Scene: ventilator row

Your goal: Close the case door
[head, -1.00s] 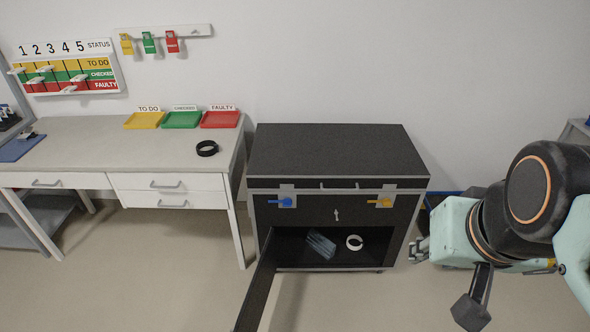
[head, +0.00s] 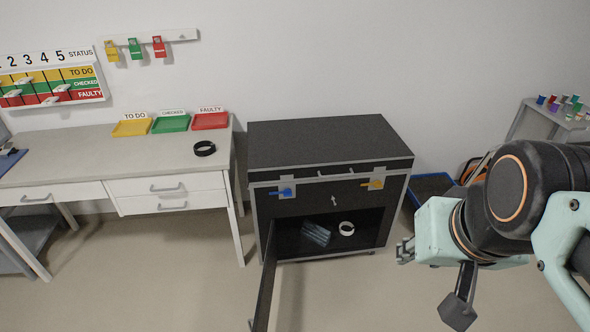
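The black case (head: 330,145) stands on the floor against the wall, in the middle of the head view. Its door (head: 265,285) is swung wide open on the left side and points toward me. Inside the open compartment lie a white ring (head: 346,228) and a clear bluish packet (head: 316,234). A blue latch (head: 286,192) and a yellow latch (head: 372,184) sit on the front above the opening. My gripper (head: 404,250) is to the right of the case, apart from the door. Its fingers are small and seen from the side, so their opening is unclear.
A white desk (head: 100,170) with drawers stands left of the case, close to the open door. It carries yellow, green and red trays (head: 170,123) and a black ring (head: 204,148). A blue bin (head: 433,186) is right of the case. The floor in front is clear.

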